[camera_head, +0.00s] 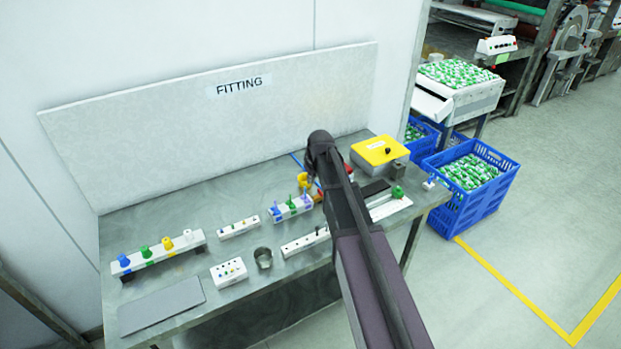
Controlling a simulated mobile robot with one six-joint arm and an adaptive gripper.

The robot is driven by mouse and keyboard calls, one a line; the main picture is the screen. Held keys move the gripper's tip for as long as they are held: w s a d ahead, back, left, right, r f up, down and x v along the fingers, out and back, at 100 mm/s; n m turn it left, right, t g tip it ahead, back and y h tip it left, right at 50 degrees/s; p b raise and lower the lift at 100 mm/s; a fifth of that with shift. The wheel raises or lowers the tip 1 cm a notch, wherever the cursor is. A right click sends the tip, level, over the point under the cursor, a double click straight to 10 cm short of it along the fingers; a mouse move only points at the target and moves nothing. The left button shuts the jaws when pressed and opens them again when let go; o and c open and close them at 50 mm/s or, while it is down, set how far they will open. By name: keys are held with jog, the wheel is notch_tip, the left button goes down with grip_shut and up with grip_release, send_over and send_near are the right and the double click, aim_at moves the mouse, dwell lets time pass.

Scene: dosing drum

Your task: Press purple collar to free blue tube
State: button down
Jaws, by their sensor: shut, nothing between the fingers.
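A small white block (293,210) stands mid-bench, right of centre, with coloured fittings along its top.
A rack (160,254) with blue, green, yellow and white fittings stands at the left. A white socket box (229,272), a grey cup (263,258) and a grey mat (162,305) lie in front. A yellow-lidded box (380,152) stands back right. Blue crates (467,205) stand beyond the bench.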

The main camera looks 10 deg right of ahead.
jog(key=shift+p+v, duration=0.75)
jog(key=shift+v, duration=0.35)
jog(key=s+f+m+g+h, duration=0.1)
jog(key=s+m+g, duration=0.2)
jog(key=s, duration=2.3)
jog(key=shift+a+f+m, duration=0.15)
jog(key=shift+a+m, duration=0.15)
jog(key=shift+a, duration=0.1)
jog(key=shift+d, duration=0.1)
